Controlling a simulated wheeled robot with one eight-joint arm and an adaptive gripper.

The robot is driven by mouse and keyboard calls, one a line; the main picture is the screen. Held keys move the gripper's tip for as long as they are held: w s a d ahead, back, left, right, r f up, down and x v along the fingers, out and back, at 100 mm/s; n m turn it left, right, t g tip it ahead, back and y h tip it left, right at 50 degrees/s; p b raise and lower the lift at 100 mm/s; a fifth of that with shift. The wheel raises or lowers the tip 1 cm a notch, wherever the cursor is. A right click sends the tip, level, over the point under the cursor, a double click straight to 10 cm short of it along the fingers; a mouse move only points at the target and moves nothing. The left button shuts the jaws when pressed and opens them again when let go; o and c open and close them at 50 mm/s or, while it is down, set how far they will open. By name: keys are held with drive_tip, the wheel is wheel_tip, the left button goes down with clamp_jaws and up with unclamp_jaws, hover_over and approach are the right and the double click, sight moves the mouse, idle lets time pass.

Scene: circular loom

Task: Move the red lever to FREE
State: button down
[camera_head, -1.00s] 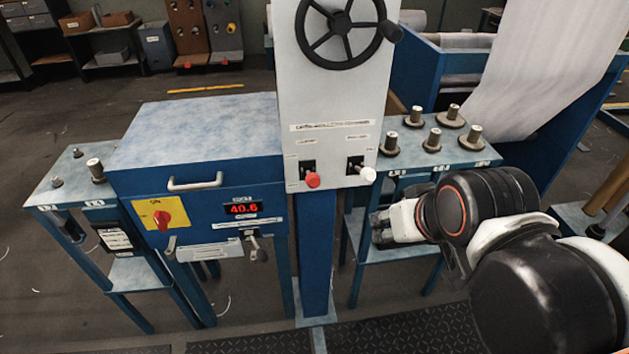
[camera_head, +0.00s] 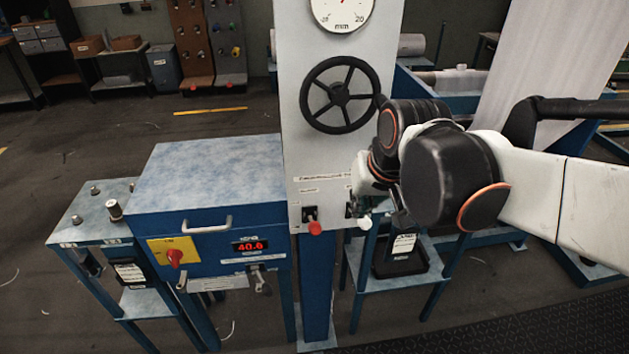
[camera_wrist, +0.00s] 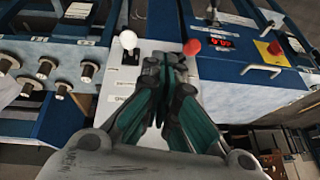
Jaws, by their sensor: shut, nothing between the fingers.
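The red lever (camera_head: 315,228) is a red round knob in a dark slot on the lower left of the white column panel. It also shows in the wrist view (camera_wrist: 192,47), right of my fingers. My gripper (camera_wrist: 165,62) is shut and empty, with its fingertips in front of the panel between the red knob and a white knob, apart from both as far as I can tell. In the head view the fingers are largely hidden by my wrist. The small labels, FREE among them, are too blurred to read.
The white-knobbed lever (camera_head: 365,221) sits close right of the red one. A black handwheel (camera_head: 340,95) is above. The blue cabinet (camera_head: 215,190) on the left carries a separate red rotary switch (camera_head: 175,257) on a yellow plate and a handle.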

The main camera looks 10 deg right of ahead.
drive_tip(key=w+a+r+g+p, duration=0.2)
drive_tip(key=w+a+r+p, duration=0.1)
drive_tip(key=w+p, duration=0.4)
drive_tip(key=shift+w+a+r+m+y, duration=0.3)
drive_tip(key=shift+w+a, duration=0.45)
drive_tip(key=shift+w, duration=0.1)
drive_tip(key=b, duration=0.2)
hover_over(313, 223)
drive_tip(key=w+d, duration=0.2)
drive_tip(key=w, duration=0.2)
wheel_tip(313, 223, down, 10)
drive_tip(key=shift+s+a+f+b, duration=0.1)
drive_tip(key=shift+s+f+b, duration=0.2)
drive_tip(key=shift+s+f, duration=0.35)
drive_tip(key=shift+s+a+f+b, duration=0.1)
drive_tip(key=shift+s+f+b, duration=0.25)
drive_tip(key=shift+f, duration=0.5)
drive_tip(key=shift+s, duration=0.15)
